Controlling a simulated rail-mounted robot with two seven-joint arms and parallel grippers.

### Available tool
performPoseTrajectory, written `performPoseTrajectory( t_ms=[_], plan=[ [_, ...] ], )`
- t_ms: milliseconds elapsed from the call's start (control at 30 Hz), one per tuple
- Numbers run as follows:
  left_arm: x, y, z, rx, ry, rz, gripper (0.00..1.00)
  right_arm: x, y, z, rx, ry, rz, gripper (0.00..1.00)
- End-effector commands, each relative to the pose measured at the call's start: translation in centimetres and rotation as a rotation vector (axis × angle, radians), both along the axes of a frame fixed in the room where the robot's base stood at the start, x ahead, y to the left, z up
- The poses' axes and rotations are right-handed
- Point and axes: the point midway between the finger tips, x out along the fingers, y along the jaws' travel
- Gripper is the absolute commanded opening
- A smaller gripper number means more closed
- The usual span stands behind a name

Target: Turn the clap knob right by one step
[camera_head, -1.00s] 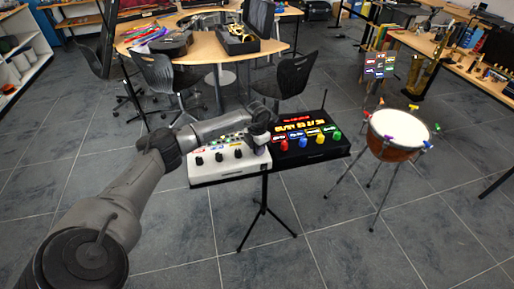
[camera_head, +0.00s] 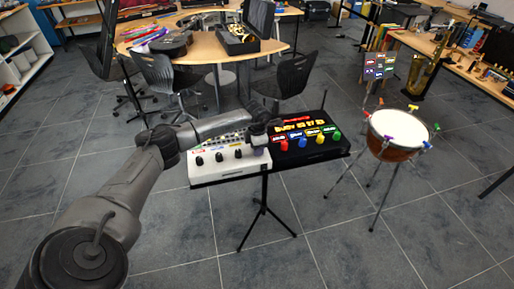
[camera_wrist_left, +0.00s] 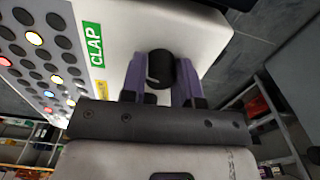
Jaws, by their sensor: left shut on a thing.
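The clap knob (camera_wrist_left: 161,69) is a round black knob with a light pointer line, on the white panel of a drum machine (camera_head: 230,166). In the left wrist view it sits beside the green CLAP label (camera_wrist_left: 95,45). My left gripper (camera_wrist_left: 163,80) has its two purple fingers on either side of the knob and is shut on it. In the head view my left gripper (camera_head: 258,143) is at the right end of the white machine and covers that knob. My right gripper is not in view.
A black box (camera_head: 303,146) with coloured knobs stands right beside the white machine on the same stand (camera_head: 265,205). A kettle drum (camera_head: 397,135) stands further right. Several other black knobs line the white machine's front, left of my gripper.

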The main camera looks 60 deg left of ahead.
Motion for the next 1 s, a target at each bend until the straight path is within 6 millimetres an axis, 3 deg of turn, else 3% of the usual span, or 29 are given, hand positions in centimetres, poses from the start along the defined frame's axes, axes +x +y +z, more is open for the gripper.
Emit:
performPoseTrajectory(
  t_ms=[400,900,933,1000],
  plan=[
    [0.04,0.0,0.09,-0.001,-0.002,-0.17,0.05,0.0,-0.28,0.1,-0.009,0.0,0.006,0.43],
    [0.04,-0.02,0.08,-0.001,-0.002,-0.191,0.05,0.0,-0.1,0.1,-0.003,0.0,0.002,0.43],
    [0.04,-0.02,0.08,-0.001,-0.002,-0.19,0.3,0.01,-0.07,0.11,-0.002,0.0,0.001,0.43],
    [0.04,-0.02,0.08,-0.001,-0.002,-0.19,0.36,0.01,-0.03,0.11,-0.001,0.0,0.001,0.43]
  ],
)
